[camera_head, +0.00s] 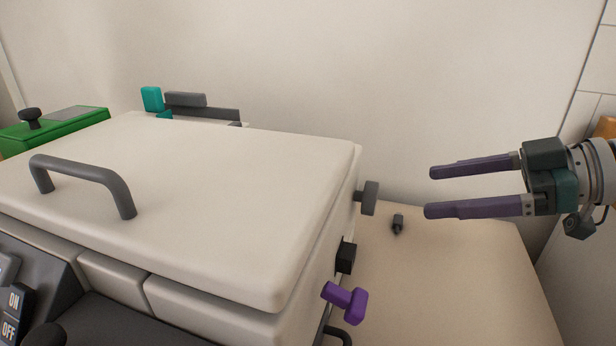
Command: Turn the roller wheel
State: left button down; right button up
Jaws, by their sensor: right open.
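A large cream machine (200,190) with a lid fills the left and middle of the head view. On its right side are a grey knob (370,198), a black square knob (346,258) and a purple T-shaped handle (346,298). I cannot tell which of these is the roller wheel. My right gripper (428,192) comes in from the right with its two purple fingers apart and nothing between them. Its fingertips are to the right of the grey knob and apart from it. My left gripper is not in view.
A dark bar handle (85,178) stands on the lid. ON and OFF buttons (12,312) are at the lower left. A green box (60,127) and teal and grey parts (190,103) are behind. A small dark object (398,223) lies on the mostly clear tabletop (450,280).

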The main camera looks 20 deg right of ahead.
aim_at(366, 198)
jog(key=b+x, duration=0.2)
jog(key=x, duration=0.6)
jog(key=shift+a+f, duration=0.15)
jog(key=shift+a, duration=0.25)
jog(key=c, duration=1.4)
